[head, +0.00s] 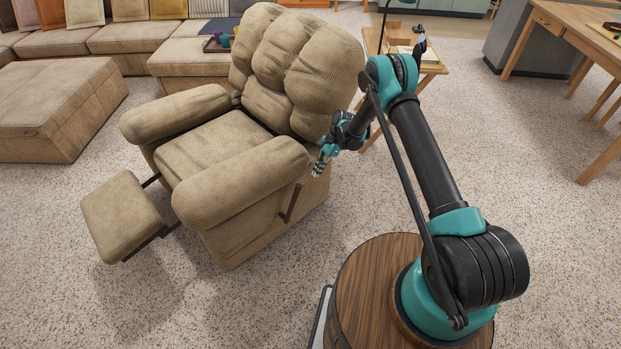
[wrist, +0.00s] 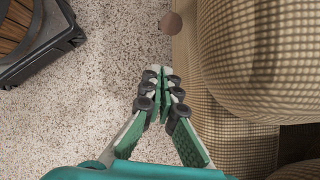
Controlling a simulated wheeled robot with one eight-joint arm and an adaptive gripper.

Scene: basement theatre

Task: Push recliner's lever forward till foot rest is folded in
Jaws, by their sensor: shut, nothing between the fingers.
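The tan corduroy recliner (head: 215,155) stands left of centre in the head view, with its foot rest (head: 122,215) extended out at the front. Its dark brown lever (head: 291,204) is on the near side panel below the armrest, its upper end leaning toward the backrest. In the wrist view the lever's rounded brown end (wrist: 171,23) shows at the top, beside the side panel. My gripper (head: 318,170) is beside the recliner's rear side, behind the lever and apart from it. In the wrist view my gripper's fingertips (wrist: 160,71) are together and empty.
A small wooden table (head: 432,68) stands behind the recliner to the right. An ottoman (head: 55,105) and a sectional sofa (head: 125,38) are at the left and back. The speckled floor beside the recliner is open. A wooden desk (head: 575,30) is at the far right.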

